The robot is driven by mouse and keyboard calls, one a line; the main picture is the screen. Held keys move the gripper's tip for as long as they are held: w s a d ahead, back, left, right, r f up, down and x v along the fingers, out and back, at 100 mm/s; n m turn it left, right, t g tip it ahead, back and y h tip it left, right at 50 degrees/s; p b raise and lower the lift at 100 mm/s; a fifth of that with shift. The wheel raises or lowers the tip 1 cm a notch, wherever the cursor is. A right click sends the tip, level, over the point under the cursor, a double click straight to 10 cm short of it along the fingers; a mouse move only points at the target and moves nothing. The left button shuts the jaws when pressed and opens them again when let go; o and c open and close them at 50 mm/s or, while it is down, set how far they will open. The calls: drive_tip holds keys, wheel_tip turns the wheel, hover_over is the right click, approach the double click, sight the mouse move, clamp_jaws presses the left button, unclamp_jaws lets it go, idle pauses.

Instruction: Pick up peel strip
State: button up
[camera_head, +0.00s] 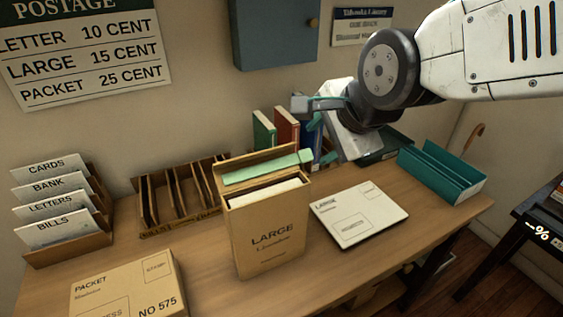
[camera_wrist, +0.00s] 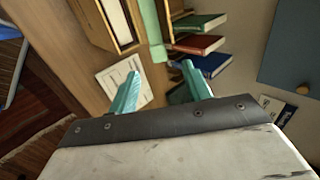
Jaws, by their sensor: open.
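The peel strip is a pale green band (camera_head: 262,169) along the raised flap of a brown box marked LARGE (camera_head: 268,228), which stands upright on the desk. Its right end juts past the flap. The strip also shows in the wrist view (camera_wrist: 151,24) at the top middle, beyond my fingertips. My gripper (camera_head: 312,112) is in the air above and behind the box, to the right of the strip. In the wrist view its two teal fingers (camera_wrist: 160,70) are spread apart with nothing between them.
A white LARGE envelope (camera_head: 359,214) lies right of the box. A teal tray (camera_head: 440,175) is at the desk's right. Upright books (camera_head: 286,126) and a wooden rack (camera_head: 180,197) stand behind. A PACKET parcel (camera_head: 125,287) and card sorter (camera_head: 60,215) are left.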

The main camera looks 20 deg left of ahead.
sight(306, 155)
drive_tip(key=x, duration=0.6)
drive_tip(key=shift+w+a+f, duration=0.1)
drive_tip(key=shift+w+f, duration=0.05)
drive_tip(key=shift+f, duration=0.15)
drive_tip(key=c, duration=0.9)
